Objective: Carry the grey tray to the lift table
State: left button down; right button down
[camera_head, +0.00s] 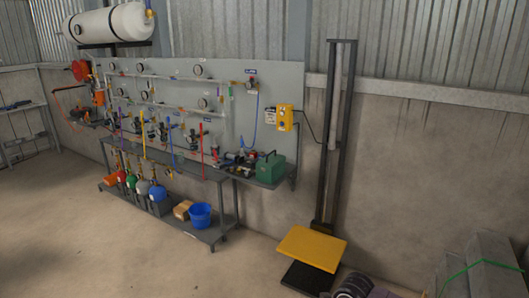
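The lift table shows as a yellow platform (313,246) low at the foot of a tall dark mast (337,135) against the wall. Its top is bare. A black part (307,279) lies below it near the floor. I cannot make out a separate grey tray for certain; the grey bench at the wall board carries a green toolbox (270,167) and a cluster of small parts (240,158) at its right end. Neither of my grippers is in view.
A grey board with gauges and pipes stands behind the bench (205,235). Its lower shelf holds a blue bucket (201,215) and several cylinders. A yellow control box (285,118) hangs beside the mast. Grey blocks (485,268) stand lower right. Floor at lower left is clear.

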aim_at(312, 245)
jog(key=i+z, duration=0.2)
jog(key=i, duration=0.35)
jog(key=i+j+z, duration=0.2)
jog(key=i, duration=0.4)
jog(key=i+z, duration=0.15)
jog(key=i, duration=0.35)
jog(key=i+z, duration=0.15)
jog(key=i, duration=0.3)
jog(key=i+j+z, duration=0.2)
jog(key=i, duration=0.25)
jog(key=i+j+z, duration=0.15)
jog(key=i, duration=0.35)
jog(key=i+j+z, duration=0.15)
jog(key=i, duration=0.3)
jog(key=j, duration=0.1)
